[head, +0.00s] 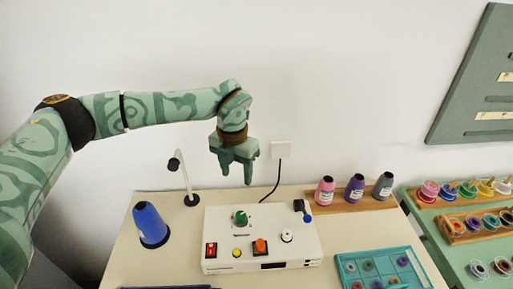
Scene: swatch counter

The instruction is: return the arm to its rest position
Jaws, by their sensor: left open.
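My left arm reaches in from the left, patterned in two greens with dark bands. My left gripper (236,175) points down and is open and empty. It hangs in the air above the back of the white control box (215,228), apart from everything on the counter. My right gripper is not in the head view.
A blue cone (150,224) and a thin white lamp (187,180) stand at the counter's left. A teal tray (347,272) lies in front. A rack with bobbins (455,234) is far right.

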